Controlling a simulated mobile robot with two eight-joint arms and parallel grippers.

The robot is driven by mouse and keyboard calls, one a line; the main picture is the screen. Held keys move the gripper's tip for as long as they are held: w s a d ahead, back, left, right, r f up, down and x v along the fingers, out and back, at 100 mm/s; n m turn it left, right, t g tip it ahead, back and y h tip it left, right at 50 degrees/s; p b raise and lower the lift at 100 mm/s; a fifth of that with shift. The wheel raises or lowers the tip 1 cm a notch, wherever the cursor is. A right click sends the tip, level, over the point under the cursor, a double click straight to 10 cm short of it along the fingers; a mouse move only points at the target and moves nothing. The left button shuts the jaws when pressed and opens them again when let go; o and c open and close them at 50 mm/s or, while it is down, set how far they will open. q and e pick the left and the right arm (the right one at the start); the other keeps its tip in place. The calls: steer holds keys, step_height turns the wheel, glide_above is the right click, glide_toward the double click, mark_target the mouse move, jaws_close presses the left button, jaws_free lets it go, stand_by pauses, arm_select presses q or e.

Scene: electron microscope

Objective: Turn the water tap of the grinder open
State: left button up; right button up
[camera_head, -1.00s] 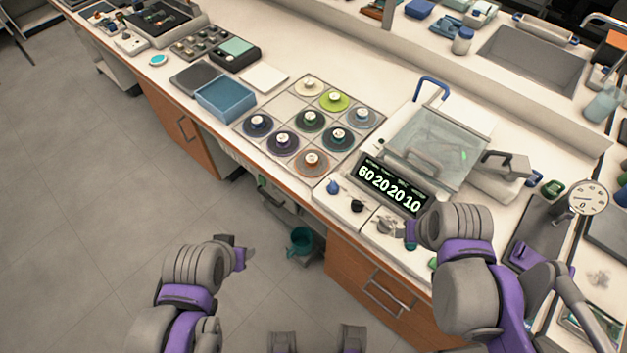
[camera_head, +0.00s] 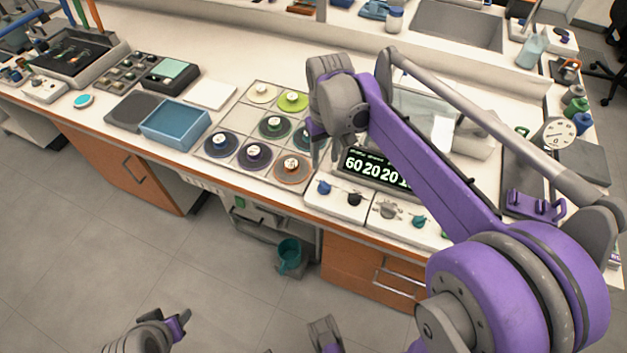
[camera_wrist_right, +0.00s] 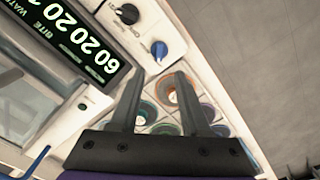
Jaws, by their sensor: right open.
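The grinder's black display (camera_head: 375,170) shows green digits, with a row of small knobs below it. The blue knob (camera_head: 324,187) is at the left end, then a black knob (camera_head: 354,199), a grey one (camera_head: 388,210) and a teal one (camera_head: 419,221). I cannot tell for sure which is the water tap. My right gripper (camera_head: 325,155) is open and empty, above and behind the blue knob. In the right wrist view the blue knob (camera_wrist_right: 159,50) shows just beyond the gap between the fingertips (camera_wrist_right: 159,72). My left gripper (camera_head: 178,325) is low at the bottom left, away from the bench.
Grinding discs (camera_head: 252,154) lie in a gridded tray left of the grinder. A blue tray (camera_head: 175,125) stands further left. My right arm hides part of the display and grinder. A teal container (camera_head: 289,255) is below the bench front. The floor at left is clear.

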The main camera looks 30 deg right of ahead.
mark_target(324, 184)
step_height(324, 184, down, 10)
steer(key=shift+s+b, duration=0.1)
steer(key=shift+b, duration=0.5)
jaws_close()
